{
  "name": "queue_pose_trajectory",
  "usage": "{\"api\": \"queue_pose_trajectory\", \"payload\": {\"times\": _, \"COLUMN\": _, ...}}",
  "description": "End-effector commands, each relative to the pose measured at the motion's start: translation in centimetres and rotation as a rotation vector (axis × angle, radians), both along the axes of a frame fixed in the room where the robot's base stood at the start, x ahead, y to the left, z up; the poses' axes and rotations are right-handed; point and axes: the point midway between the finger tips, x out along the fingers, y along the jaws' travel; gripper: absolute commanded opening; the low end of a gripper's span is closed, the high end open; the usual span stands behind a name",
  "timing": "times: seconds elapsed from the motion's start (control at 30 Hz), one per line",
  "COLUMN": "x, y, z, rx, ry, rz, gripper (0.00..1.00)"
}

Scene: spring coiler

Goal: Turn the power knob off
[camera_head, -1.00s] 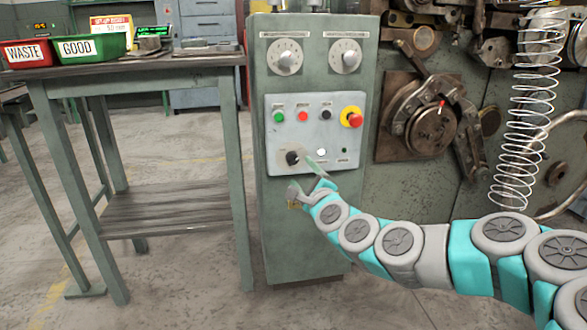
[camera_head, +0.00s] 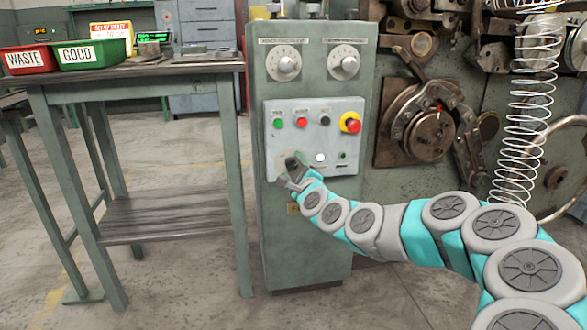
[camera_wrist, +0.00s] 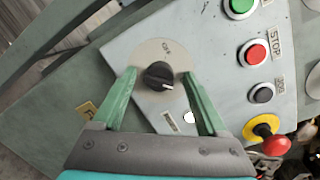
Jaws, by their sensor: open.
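The power knob is a black rotary knob (camera_wrist: 158,75) on a round beige plate, low on the grey control panel (camera_head: 345,115). In the wrist view the knob lies between my two green fingers, a little beyond the line of their tips. My gripper (camera_wrist: 160,82) is open, with a finger on either side of the knob and a gap to each. In the head view my gripper (camera_head: 288,172) is at the panel's lower left corner and hides the knob. I cannot tell whether the fingers touch the plate.
Green (camera_head: 278,123), red (camera_head: 302,122) and black (camera_head: 325,120) buttons and a red emergency stop (camera_head: 353,125) on yellow sit above. A white light (camera_head: 320,157) is right of the knob. A workbench (camera_head: 150,75) stands left; a coiling machine (camera_head: 425,130) stands right.

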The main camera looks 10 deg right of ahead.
Motion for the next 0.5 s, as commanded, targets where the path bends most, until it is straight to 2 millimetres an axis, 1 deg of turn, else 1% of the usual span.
{"api": "queue_pose_trajectory", "payload": {"times": 0.2, "x": 0.0, "y": 0.02, "z": -0.01, "rx": 0.0, "ry": 0.0, "rz": 0.0, "gripper": 0.75}}
{"api": "queue_pose_trajectory", "payload": {"times": 0.5, "x": 0.0, "y": 0.02, "z": -0.01, "rx": 0.0, "ry": 0.0, "rz": 0.0, "gripper": 0.42}}
